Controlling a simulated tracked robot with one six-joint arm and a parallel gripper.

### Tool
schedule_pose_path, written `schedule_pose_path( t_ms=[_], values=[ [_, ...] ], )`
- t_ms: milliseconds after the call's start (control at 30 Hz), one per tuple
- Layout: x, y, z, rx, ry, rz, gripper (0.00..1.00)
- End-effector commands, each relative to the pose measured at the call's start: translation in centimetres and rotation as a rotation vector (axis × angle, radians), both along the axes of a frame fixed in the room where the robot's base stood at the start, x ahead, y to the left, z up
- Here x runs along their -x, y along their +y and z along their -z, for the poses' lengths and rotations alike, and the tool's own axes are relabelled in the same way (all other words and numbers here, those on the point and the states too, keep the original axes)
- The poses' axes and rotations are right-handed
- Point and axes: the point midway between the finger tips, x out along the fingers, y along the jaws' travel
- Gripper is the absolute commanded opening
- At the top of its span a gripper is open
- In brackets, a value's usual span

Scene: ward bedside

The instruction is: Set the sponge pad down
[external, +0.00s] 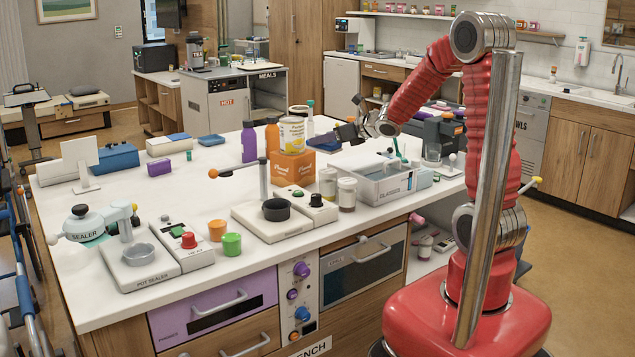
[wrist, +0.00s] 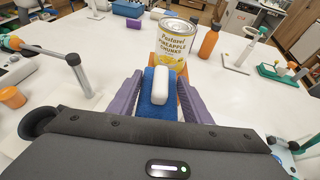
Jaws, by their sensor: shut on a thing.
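In the wrist view, my gripper (wrist: 158,98) has its purple fingers on both sides of a blue sponge pad (wrist: 150,112) with a white block-like part on top. The fingers are closed on the pad. The pad is held in front of a yellow-and-white pineapple can (wrist: 173,46). In the external view, my gripper (external: 345,131) is above the white bench top (external: 190,215), just right of the can (external: 292,135). I cannot make out the pad clearly there. Its underside is hidden.
The can stands on an orange box (external: 292,168). The bench's left middle is largely clear.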

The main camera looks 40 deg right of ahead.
Motion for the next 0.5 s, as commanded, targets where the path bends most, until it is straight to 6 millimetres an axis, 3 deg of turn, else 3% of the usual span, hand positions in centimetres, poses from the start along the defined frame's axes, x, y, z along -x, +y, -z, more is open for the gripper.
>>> schedule_pose_path(
  t_ms=[500],
  values=[
    [3.9,-3.7,3.1,-0.001,0.001,0.194,0.23]
  ],
)
